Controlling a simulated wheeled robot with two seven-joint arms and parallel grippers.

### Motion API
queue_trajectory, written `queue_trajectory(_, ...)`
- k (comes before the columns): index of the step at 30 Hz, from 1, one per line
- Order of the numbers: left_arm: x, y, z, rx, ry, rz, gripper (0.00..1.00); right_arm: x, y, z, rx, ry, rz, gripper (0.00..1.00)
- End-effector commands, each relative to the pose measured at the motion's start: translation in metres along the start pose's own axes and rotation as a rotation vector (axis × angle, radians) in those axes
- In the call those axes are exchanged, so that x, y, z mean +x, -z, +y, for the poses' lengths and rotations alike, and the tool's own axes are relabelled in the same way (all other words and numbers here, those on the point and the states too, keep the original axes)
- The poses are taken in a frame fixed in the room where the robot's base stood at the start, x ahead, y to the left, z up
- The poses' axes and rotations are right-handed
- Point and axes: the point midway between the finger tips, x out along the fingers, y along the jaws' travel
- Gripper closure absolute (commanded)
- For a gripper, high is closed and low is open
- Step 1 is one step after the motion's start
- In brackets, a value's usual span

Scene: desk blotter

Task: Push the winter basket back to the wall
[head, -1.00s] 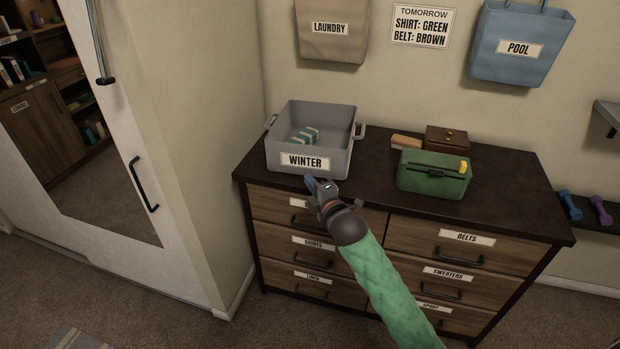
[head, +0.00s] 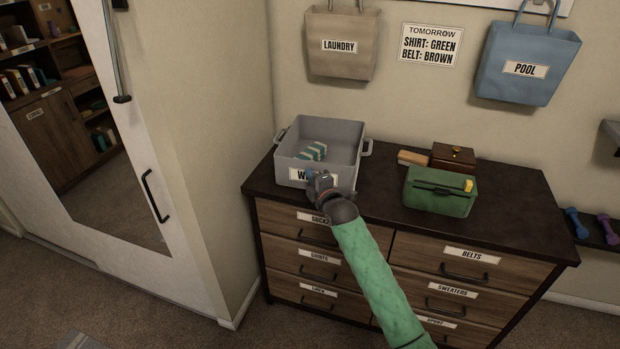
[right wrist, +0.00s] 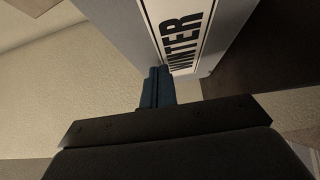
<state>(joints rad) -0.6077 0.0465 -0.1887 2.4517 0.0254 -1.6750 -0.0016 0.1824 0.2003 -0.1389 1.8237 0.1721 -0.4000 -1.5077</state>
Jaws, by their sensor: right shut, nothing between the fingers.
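The grey winter basket (head: 345,178) stands upright on the left part of the dresser top, with a folded striped green and white item (head: 312,151) inside. My right gripper (head: 314,176) is shut and empty at the basket's front face, covering part of its label. In the right wrist view the blue fingertips (right wrist: 161,72) are together at the edge of the WINTER label (right wrist: 184,38); they look to be touching or very near the face. The wall (head: 284,62) is behind the basket; the gap between them is hard to judge. My left gripper is not in view.
A green box (head: 440,194), a brown box (head: 453,157) and a brush-like item (head: 413,158) lie right of the basket on the dresser (head: 520,215). Laundry (head: 340,65) and pool (head: 526,92) bags hang on the wall above.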

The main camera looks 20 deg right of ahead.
Motion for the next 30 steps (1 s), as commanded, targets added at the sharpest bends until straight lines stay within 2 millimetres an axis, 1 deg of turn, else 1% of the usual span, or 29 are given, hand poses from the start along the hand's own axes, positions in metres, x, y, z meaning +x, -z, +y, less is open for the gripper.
queue_trajectory(8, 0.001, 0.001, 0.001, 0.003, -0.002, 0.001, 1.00, 0.001, -0.001, 0.000, -0.001, 0.000, 0.000, 1.00)
queue_trajectory(11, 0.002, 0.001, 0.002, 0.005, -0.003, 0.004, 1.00, 0.006, -0.006, 0.000, -0.004, -0.001, 0.000, 1.00)
queue_trajectory(17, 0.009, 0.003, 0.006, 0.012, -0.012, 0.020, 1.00, 0.027, -0.027, -0.001, -0.006, 0.001, 0.000, 1.00)
queue_trajectory(24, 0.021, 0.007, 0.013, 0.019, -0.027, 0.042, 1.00, 0.057, -0.057, 0.000, -0.006, 0.000, -0.001, 1.00)
queue_trajectory(30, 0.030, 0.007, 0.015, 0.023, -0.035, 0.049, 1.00, 0.072, -0.072, -0.001, -0.002, 0.001, 0.000, 1.00)
